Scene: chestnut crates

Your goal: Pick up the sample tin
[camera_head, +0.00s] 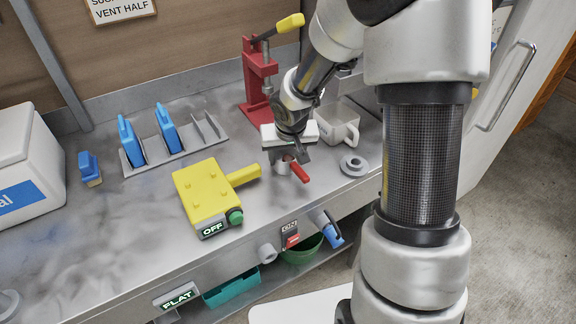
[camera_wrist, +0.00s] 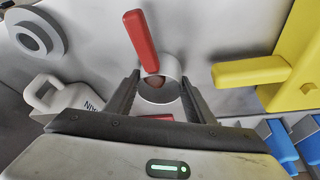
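The sample tin appears to be the small grey, open-topped cylinder (camera_wrist: 172,68) with something reddish-brown inside. A red bar-shaped handle (camera_wrist: 141,38) sticks out from its rim. In the head view the tin (camera_head: 282,168) is partly hidden under my gripper (camera_head: 290,157), with the red handle (camera_head: 299,171) showing to the right. In the wrist view my gripper (camera_wrist: 160,77) is open, with one finger on each side of the tin. A gap shows beside the tin, and I cannot tell whether either finger touches it.
A yellow box (camera_head: 203,197) with a protruding bar stands left of my gripper. A white mug (camera_head: 339,127), a grey ring (camera_head: 354,165) and a red press (camera_head: 258,80) are close by. A rack (camera_head: 150,150) holds blue pieces. The bench's front edge is near.

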